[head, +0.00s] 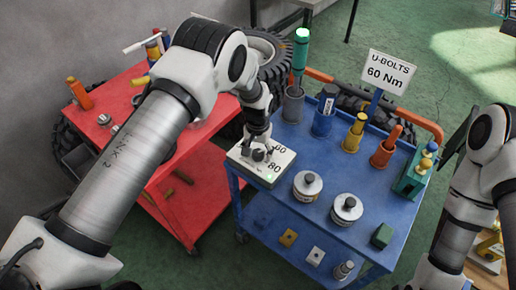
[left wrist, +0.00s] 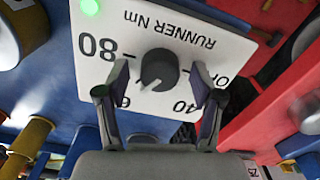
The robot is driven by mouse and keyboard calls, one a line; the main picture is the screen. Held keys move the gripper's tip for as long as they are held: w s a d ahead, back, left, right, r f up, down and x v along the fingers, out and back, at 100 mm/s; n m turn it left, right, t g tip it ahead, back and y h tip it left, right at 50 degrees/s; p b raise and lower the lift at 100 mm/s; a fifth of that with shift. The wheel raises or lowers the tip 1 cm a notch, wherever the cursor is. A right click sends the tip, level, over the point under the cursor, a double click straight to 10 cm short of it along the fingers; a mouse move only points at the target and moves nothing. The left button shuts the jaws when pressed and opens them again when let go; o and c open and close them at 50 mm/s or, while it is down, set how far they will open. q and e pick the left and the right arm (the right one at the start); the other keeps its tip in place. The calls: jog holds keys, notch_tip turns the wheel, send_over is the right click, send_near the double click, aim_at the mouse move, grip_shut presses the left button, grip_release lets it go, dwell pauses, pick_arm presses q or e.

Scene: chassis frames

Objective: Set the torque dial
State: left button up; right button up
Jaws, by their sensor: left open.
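The torque dial is a dark round knob (left wrist: 158,68) on a white plate (left wrist: 192,25) marked RUNNER Nm, with 80, 40 and partly hidden labels around it. A pale mark on the knob points toward the bottom of the wrist picture, slightly left; its exact setting is unclear. In the head view the dial's white box (head: 279,158) sits at the blue cart's left corner. My left gripper (head: 258,153) is over it, pointing down. In the left wrist view its open fingers (left wrist: 160,92) stand either side of the knob, with gaps. My right gripper is not visible.
A sign (head: 388,72) reads U-BOLTS 60 Nm. The blue cart (head: 325,165) holds cups, tools and two round tins (head: 307,184). A red cart (head: 118,105) stands at left. A green lamp (left wrist: 90,7) is lit on the dial plate.

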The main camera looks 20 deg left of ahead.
pick_arm(q)
jog(key=shift+w+f, duration=0.3)
jog(key=shift+s+r, duration=0.3)
jog(key=shift+r, duration=0.05)
jog(key=c, duration=0.3)
jog(key=shift+s+r, duration=0.15)
jog(key=shift+s, duration=0.05)
jog(key=c, duration=0.6)
jog(key=shift+c, duration=1.3)
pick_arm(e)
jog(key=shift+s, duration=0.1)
